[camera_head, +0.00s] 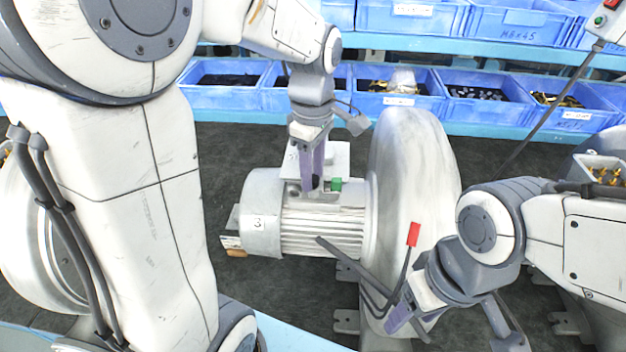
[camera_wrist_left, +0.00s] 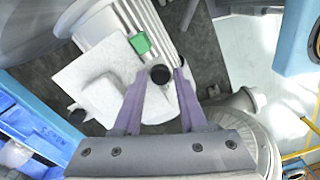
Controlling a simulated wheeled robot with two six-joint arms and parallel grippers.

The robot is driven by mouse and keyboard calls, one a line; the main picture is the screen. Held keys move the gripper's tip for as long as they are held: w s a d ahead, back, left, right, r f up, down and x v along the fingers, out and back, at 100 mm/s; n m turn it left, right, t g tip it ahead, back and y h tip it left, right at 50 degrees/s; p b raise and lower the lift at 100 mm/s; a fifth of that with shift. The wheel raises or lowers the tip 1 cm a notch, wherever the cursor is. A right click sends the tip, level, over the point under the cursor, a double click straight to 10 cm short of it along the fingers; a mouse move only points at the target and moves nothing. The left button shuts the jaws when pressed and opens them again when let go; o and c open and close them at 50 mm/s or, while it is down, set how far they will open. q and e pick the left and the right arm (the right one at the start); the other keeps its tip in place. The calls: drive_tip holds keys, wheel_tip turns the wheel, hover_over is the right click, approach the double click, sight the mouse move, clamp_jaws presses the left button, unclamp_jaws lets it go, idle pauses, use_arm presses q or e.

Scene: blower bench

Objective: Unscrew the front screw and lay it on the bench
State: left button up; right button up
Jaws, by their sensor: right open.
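The front screw has a black round head, seen in the left wrist view (camera_wrist_left: 160,74) at the edge of the white terminal box (camera_wrist_left: 92,82) on the blower motor (camera_head: 322,228). My left gripper (camera_head: 313,182) points down at the box from above. Its two purple fingers (camera_wrist_left: 161,80) stand on either side of the screw head, with a small gap showing, so it looks open. My right gripper (camera_head: 408,322) is open and empty, low in front of the blower housing (camera_head: 408,165).
A green block (camera_head: 336,184) sits beside the screw. A red-tipped cable (camera_head: 413,234) stands by my right gripper. Blue bins (camera_head: 487,98) line the back. Dark bench mat (camera_head: 225,150) is bare left of the motor. My left arm covers much of the left.

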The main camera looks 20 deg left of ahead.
idle(0.3)
use_arm(q)
drive_tip(key=shift+m+p, duration=0.3)
drive_tip(key=shift+m, duration=0.8)
drive_tip(key=m, duration=0.4)
drive_tip(key=shift+d+p, duration=0.1)
drive_tip(key=shift+p, duration=0.3)
drive_tip(key=m+p, duration=0.1)
drive_tip(key=m, duration=0.5)
drive_tip(key=m+p, duration=0.1)
drive_tip(key=m, duration=1)
drive_tip(key=shift+p, duration=0.4)
drive_tip(key=shift+m, duration=1)
drive_tip(key=shift+c, duration=0.2)
